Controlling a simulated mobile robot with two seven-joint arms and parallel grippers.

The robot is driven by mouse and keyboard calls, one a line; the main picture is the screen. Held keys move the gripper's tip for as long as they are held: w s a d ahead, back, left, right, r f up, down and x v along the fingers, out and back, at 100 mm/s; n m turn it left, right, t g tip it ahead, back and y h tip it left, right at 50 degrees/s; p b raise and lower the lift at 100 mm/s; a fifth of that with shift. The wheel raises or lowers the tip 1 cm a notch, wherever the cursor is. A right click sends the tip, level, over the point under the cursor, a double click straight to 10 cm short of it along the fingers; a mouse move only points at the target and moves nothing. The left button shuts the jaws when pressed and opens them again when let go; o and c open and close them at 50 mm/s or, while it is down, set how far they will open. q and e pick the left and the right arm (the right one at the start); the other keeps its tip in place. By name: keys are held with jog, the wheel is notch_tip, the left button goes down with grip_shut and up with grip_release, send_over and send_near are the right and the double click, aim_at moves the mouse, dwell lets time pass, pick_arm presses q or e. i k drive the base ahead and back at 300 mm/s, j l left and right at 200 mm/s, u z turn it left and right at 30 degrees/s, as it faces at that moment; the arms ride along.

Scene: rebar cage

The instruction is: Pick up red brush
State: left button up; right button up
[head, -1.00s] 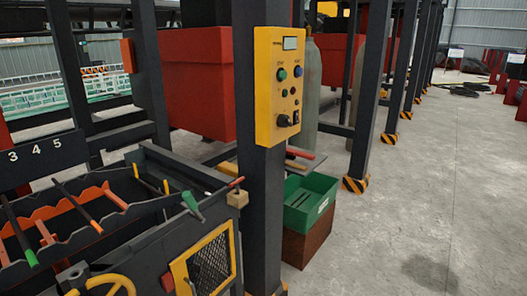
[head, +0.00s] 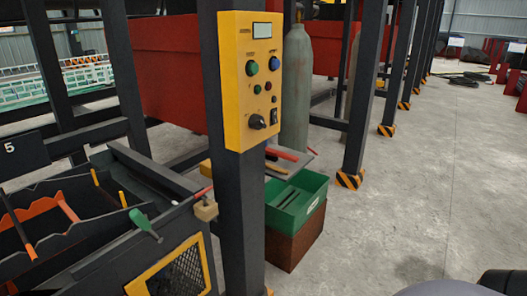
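A red-handled item (head: 283,154), possibly the red brush, lies on a small grey shelf (head: 305,162) behind the dark post, above the green bin. Its bristles cannot be made out. Another thin red handle (head: 203,191) sticks up by a small wooden block at the corner of the dark machine. I cannot tell which of the two is the brush. Neither gripper shows; only a grey and black part, likely of my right arm, enters at the bottom right edge.
A yellow control box (head: 252,80) is fixed to a dark post (head: 240,220). A green bin (head: 297,198) sits on a brown box (head: 292,245). The dark machine (head: 90,265) holds several tools, including a green-handled one (head: 144,222).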

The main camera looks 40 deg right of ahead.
aim_at(273, 155)
jog(key=i+l+u, duration=0.15)
jog(key=l, duration=0.65)
jog(key=l+u, duration=0.1)
jog(key=l, duration=0.65)
